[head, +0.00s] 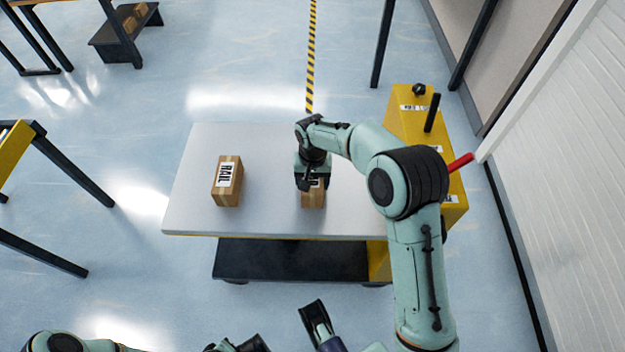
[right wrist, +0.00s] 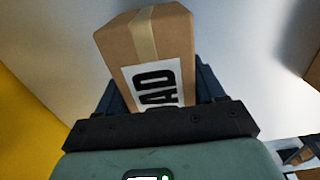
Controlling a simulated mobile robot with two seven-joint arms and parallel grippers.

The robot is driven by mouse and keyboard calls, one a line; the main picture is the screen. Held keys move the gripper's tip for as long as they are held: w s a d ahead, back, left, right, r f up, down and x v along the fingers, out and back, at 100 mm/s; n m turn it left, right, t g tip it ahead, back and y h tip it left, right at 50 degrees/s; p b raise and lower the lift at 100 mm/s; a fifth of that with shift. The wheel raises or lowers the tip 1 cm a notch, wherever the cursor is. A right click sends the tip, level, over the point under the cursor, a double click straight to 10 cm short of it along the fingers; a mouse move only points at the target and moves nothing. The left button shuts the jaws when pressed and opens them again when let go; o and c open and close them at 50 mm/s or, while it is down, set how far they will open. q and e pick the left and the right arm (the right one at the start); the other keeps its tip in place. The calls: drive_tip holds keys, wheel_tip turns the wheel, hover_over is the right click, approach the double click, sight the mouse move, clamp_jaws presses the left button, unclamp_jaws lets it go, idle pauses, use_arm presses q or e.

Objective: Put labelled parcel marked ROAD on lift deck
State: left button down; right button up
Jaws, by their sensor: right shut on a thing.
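The parcel with a white label reading "OAD" in its visible part (right wrist: 150,45) is between the fingers of my right gripper (head: 312,182). In the head view this brown parcel (head: 313,199) is partly covered by the gripper. It is at the middle of a grey deck (head: 265,215) on a yellow and black frame; I cannot tell whether it touches the deck. My right gripper is shut on it. Part of what looks like my left gripper (head: 318,322) shows at the bottom edge; its jaws are not clear.
A brown parcel labelled RAIL (head: 227,182) stands on the deck's left part. A yellow cabinet (head: 412,120) with a red handle (head: 460,162) adjoins the deck's right side. The deck between the parcels is clear. A white wall (head: 570,150) stands at right.

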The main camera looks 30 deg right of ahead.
drive_tip(key=shift+f, duration=0.1)
drive_tip(key=o, duration=1.3)
use_arm(q)
drive_tip(key=shift+g+h, duration=0.4)
drive_tip(key=shift+g, duration=0.3)
drive_tip(key=s+r+p, duration=0.1)
drive_tip(key=s+d+r+p, duration=0.1)
drive_tip(key=s, duration=0.1)
drive_tip(key=s+d+r, duration=0.1)
drive_tip(key=shift+s+r+p, duration=0.15)
drive_tip(key=shift+p, duration=0.25)
use_arm(e)
wheel_tip(320, 180, up, 12)
drive_tip(key=shift+r, duration=0.15)
use_arm(q)
drive_tip(key=shift+r, duration=0.1)
use_arm(e)
drive_tip(key=shift+r, duration=0.1)
